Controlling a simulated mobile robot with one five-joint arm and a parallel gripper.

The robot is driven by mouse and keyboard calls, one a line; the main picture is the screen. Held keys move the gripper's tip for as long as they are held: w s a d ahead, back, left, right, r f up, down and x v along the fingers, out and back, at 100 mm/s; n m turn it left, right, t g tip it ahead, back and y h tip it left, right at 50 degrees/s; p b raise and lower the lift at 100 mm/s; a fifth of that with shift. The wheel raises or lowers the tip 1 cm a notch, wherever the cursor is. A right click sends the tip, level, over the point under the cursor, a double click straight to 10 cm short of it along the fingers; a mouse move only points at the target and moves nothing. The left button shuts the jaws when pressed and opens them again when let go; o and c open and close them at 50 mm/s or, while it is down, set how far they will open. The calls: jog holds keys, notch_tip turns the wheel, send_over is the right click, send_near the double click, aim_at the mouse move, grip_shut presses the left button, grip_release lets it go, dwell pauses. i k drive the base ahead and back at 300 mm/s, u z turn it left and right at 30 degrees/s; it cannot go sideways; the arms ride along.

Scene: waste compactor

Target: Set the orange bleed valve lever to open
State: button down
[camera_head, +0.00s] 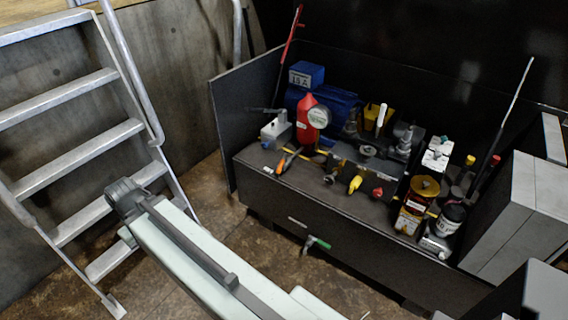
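The orange lever (286,161) sits on the left part of the dark hydraulic unit's top, just below a grey box-shaped fitting (276,131) and left of the red canister. It slants from lower left to upper right. Its pivot and any open or closed marking are too small to read. My pale arm reaches up from the bottom edge to a grey joint, well left of and nearer than the lever. My gripper's fingers cannot be made out in this view. Nothing of mine touches the lever.
The dark unit (262,196) also carries a red canister (307,112), a gauge (319,117), a yellow-handled valve (355,184), a red knob (377,192) and bottles. A green-handled tap (319,242) is on its front. A metal ladder (82,147) stands left. Grey cabinets (520,215) stand right.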

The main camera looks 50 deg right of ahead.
aim_at(284, 160)
jog(key=i, duration=0.95)
